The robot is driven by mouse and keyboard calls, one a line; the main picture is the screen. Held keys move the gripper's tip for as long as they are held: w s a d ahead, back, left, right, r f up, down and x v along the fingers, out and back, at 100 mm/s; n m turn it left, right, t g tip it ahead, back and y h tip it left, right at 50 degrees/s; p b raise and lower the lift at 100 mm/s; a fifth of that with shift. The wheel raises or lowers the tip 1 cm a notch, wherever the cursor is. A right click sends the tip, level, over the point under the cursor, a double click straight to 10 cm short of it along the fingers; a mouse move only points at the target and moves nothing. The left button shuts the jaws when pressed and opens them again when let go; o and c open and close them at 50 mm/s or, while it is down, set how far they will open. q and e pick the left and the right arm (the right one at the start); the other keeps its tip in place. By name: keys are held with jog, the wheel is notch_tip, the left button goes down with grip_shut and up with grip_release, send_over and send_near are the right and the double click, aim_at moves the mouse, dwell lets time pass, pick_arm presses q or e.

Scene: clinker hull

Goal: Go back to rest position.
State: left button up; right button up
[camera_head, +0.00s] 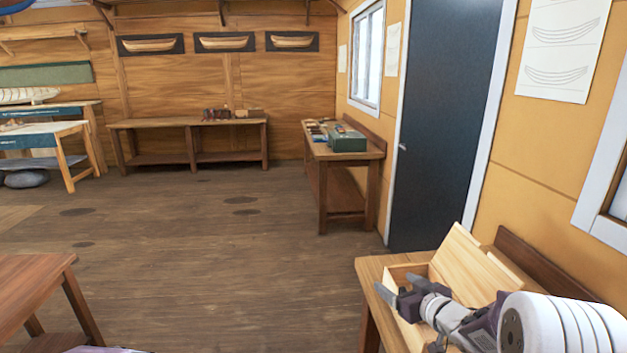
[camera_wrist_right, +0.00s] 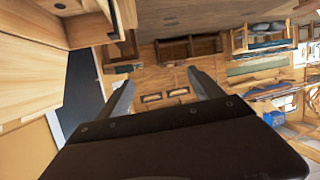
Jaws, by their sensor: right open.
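My right gripper (camera_head: 398,287) is at the lower right of the head view, over the front of a wooden bench (camera_head: 372,268). Its two grey fingers are apart, with nothing between them. In the right wrist view the gripper (camera_wrist_right: 160,76) also shows spread, empty fingers, with the room behind them. An open wooden box with a raised pale lid (camera_head: 470,265) is on the bench behind and beside the gripper. My arm hides part of the box, and I cannot tell whether the gripper touches it. My left gripper is not in view.
A reddish wooden table (camera_head: 35,285) is at the lower left. A bench with a green box (camera_head: 348,142) stands by the right wall, near a dark door (camera_head: 445,120). A long bench (camera_head: 190,124) is at the back. The middle floor (camera_head: 210,240) is clear.

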jog(key=s+a+g+h, duration=0.1)
jog(key=s+a, duration=0.1)
jog(key=a, duration=0.3)
jog(key=s+f+m+g+h, duration=0.1)
jog(key=s+f+g, duration=0.4)
jog(key=s, duration=0.7)
jog(key=s+f+m+g+h, duration=0.1)
jog(key=s+f+m+g, duration=0.1)
jog(key=s+f+g, duration=0.4)
jog(key=s+f, duration=0.3)
jog(key=s, duration=0.4)
jog(key=shift+s+a+m+h, duration=0.3)
jog(key=shift+m+h, duration=0.1)
